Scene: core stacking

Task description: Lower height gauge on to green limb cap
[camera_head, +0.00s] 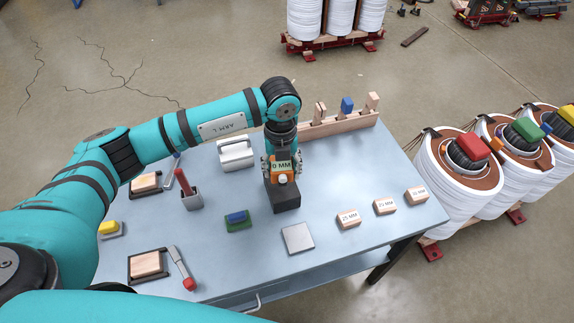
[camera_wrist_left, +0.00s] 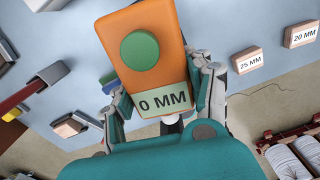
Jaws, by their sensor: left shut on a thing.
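The height gauge (camera_head: 279,171) is an orange body with a "0 MM" display, above the middle of the table. It fills the middle of the left wrist view (camera_wrist_left: 178,62), where a round green button shows on it. My left gripper (camera_wrist_left: 163,92) is shut on the gauge, a finger on each side. A dark block (camera_head: 286,198) shows right under the gauge; I cannot tell if the two are apart. The green limb cap (camera_head: 527,129) sits on top of the middle coil at the right, away from the gauge. My right gripper is not in view.
Floor separates table and coils.

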